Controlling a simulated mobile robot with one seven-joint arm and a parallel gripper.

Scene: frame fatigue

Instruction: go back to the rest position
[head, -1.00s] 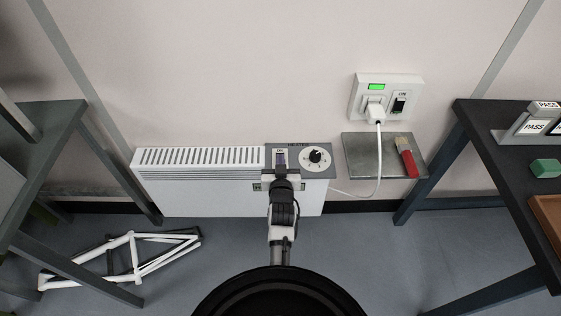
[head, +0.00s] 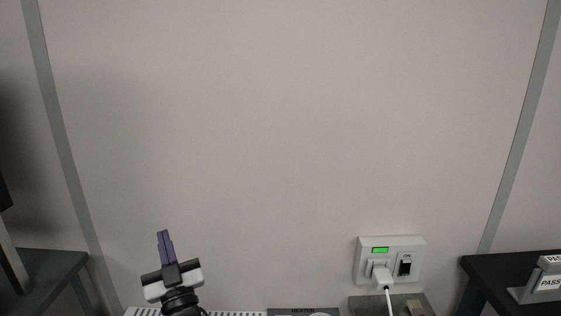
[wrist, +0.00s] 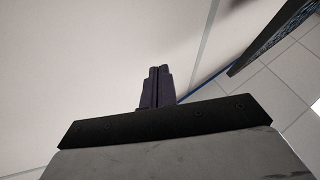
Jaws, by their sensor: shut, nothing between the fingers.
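My gripper (head: 165,238) is in the lower left of the head view, pointing up in front of the bare wall. Its two dark purple fingers are together with nothing between them. The fingers also show in the wrist view (wrist: 159,70), close together, with wall and floor beyond them. The gripper is above the left part of the white heater (head: 145,311), of which only the top edge shows.
A wall socket (head: 390,245) with a green light, a plugged-in white plug (head: 381,274) and a switch (head: 405,265) is at right. Dark tables stand at left (head: 45,268) and right (head: 490,268). The wall above is clear.

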